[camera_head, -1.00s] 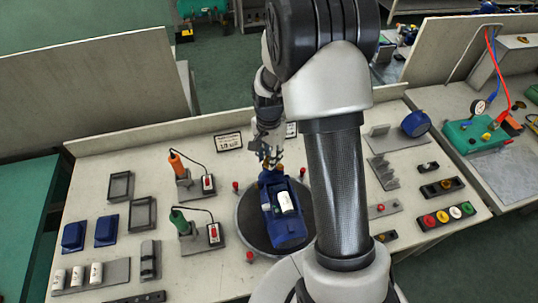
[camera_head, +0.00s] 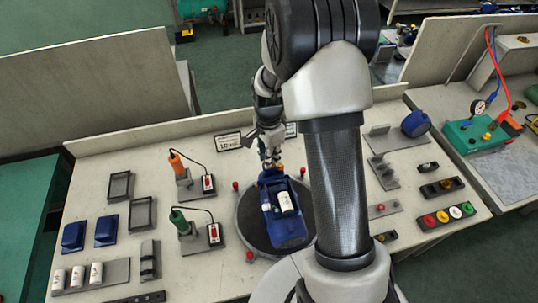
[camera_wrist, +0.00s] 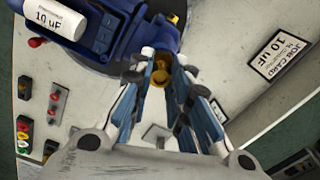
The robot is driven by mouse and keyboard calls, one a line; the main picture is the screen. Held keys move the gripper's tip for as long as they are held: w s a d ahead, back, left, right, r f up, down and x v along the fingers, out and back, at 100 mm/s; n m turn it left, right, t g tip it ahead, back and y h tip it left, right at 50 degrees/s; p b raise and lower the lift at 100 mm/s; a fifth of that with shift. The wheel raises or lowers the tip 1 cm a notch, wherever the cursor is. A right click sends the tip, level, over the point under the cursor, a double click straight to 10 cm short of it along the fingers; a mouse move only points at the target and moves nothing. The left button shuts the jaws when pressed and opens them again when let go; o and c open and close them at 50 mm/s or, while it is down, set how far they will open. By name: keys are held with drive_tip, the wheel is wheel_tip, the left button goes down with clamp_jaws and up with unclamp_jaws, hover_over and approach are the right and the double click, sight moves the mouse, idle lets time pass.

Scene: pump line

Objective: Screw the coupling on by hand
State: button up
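The blue pump (camera_head: 284,229) lies on the round dark turntable (camera_head: 247,222) in the middle of the bench. A white cylinder marked 10 uF (camera_head: 286,202) sits on it; it also shows in the wrist view (camera_wrist: 55,18). My gripper (camera_head: 268,164) is at the pump's far end. In the wrist view, my gripper's blue-sided fingers (camera_wrist: 161,66) stand on both sides of a small brass coupling (camera_wrist: 161,76) and appear shut on it. The coupling is close against the pump's end. Its thread and seating are hidden.
An orange-handled tool (camera_head: 177,164) and a green-handled tool (camera_head: 180,222) stand in holders left of the turntable. Red posts (camera_head: 249,256) surround it. A job card (camera_wrist: 280,50) stands behind. Blocks and colored caps (camera_head: 449,214) lie at right.

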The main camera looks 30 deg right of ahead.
drive_tip(key=o, duration=0.4)
drive_tip(key=shift+c, duration=0.2)
drive_tip(key=shift+n, duration=1.8)
drive_tip(key=shift+n, duration=0.6)
drive_tip(key=shift+c, duration=0.3)
